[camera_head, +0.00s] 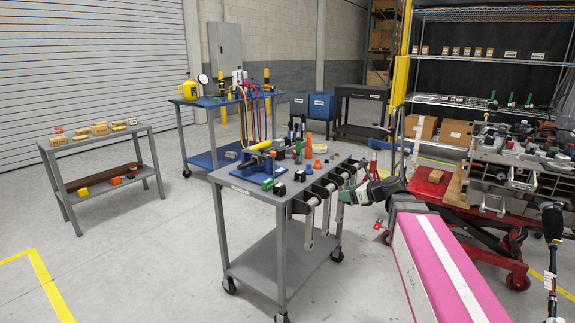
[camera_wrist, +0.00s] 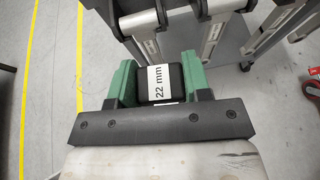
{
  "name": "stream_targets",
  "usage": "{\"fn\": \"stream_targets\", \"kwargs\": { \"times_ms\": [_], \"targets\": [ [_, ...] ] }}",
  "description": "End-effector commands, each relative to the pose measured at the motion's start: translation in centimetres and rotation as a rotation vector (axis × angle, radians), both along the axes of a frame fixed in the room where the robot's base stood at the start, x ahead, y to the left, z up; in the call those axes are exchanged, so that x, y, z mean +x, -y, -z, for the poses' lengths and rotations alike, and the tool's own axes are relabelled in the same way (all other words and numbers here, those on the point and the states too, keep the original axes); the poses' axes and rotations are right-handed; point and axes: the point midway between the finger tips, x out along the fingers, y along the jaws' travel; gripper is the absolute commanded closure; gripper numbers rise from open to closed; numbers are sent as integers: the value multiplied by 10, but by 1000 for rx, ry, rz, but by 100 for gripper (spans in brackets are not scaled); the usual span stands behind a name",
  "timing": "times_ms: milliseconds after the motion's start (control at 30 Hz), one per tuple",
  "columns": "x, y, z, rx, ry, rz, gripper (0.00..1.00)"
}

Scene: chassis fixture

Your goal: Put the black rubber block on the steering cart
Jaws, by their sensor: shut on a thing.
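A black rubber block (camera_wrist: 175,80) with a white "22 mm" label is between the two green fingers of my gripper (camera_wrist: 158,76) in the wrist view. The fingers are shut on its sides, and the gripper body hides its near end. In the head view my gripper is at the right edge of the grey cart, and I cannot make out the block there. This grey wheeled cart (camera_head: 285,262), in the middle of the head view, seems to be the steering cart. Dark hanging arms with metal legs line its right side.
The cart top holds a blue fixture (camera_head: 262,166) with a yellow cylinder, small blocks and orange cones. A blue-topped cart (camera_head: 208,102) stands behind. A grey bench (camera_head: 75,146) is at left. A red lift table (camera_head: 428,184) stands close at right. Floor at front left is clear.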

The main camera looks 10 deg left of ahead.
Motion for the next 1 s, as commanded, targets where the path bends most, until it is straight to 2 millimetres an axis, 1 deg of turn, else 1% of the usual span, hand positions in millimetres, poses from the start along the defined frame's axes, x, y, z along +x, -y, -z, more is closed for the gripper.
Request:
{"fn": "stream_targets", "kwargs": {
  "times_ms": [33,67,100,300,400,500,600,667,767,1000],
  "targets": [
    [4,-21,-12,1,5,-15,79],
    [5,-32,-18,1,6,-22,79],
    [6,-47,-27,3,7,-29,79],
    [5,-116,-68,12,10,-65,79],
    [2,-140,-84,18,11,-77,79],
    [-1,-157,-95,21,12,-86,79],
    [-3,-167,-100,23,12,-90,79],
    [0,-171,-100,24,12,-90,79],
    [11,-180,-93,25,11,-90,79],
    [49,-210,-64,24,10,-91,79]
  ]
}}
